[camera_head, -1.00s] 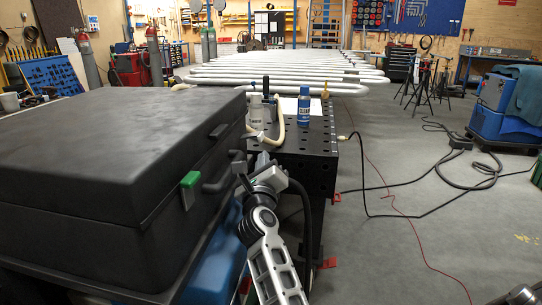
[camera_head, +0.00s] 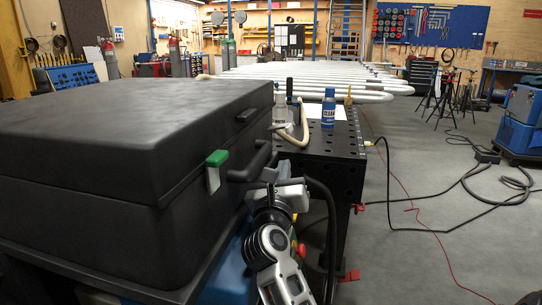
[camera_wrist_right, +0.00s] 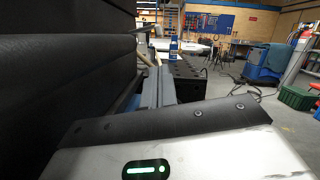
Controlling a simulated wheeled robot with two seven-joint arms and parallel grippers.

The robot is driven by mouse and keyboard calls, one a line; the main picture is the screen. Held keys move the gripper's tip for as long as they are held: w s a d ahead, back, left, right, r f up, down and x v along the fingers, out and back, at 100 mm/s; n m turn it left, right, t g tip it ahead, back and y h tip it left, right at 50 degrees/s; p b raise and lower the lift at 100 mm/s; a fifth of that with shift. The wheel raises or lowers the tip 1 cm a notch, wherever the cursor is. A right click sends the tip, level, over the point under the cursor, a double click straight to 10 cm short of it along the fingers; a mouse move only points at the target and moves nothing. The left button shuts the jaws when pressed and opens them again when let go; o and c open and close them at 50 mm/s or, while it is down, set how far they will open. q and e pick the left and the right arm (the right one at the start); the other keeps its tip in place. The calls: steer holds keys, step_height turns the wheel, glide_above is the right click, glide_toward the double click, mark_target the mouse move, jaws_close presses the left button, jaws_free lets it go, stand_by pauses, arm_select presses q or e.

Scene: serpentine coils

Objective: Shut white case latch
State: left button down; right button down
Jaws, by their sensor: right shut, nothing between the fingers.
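A large dark grey case (camera_head: 110,140) with its lid down fills the left of the head view. On its front is a latch (camera_head: 213,179) with a green top piece and a pale metal lower plate. A black handle (camera_head: 250,165) sticks out right of the latch. I cannot tell whether the latch is fastened. My right gripper (camera_head: 269,176) is just right of the case front, beside the handle and apart from the latch. In the right wrist view its fingers (camera_wrist_right: 158,80) are together and empty, with the dark case wall (camera_wrist_right: 65,80) close on the left. My left gripper is out of view.
A black perforated table (camera_head: 325,165) stands behind my right arm, with a blue bottle (camera_head: 328,108), a clear bottle (camera_head: 280,110) and a pale hose on it. White coiled pipes (camera_head: 310,82) lie beyond. Cables cross the open floor at right.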

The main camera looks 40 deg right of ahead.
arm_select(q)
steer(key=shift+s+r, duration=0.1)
arm_select(e)
steer(key=shift+s, duration=0.15)
steer(key=shift+d+r, duration=0.1)
arm_select(q)
steer(key=shift+p, duration=0.5)
arm_select(e)
steer(key=x, duration=1)
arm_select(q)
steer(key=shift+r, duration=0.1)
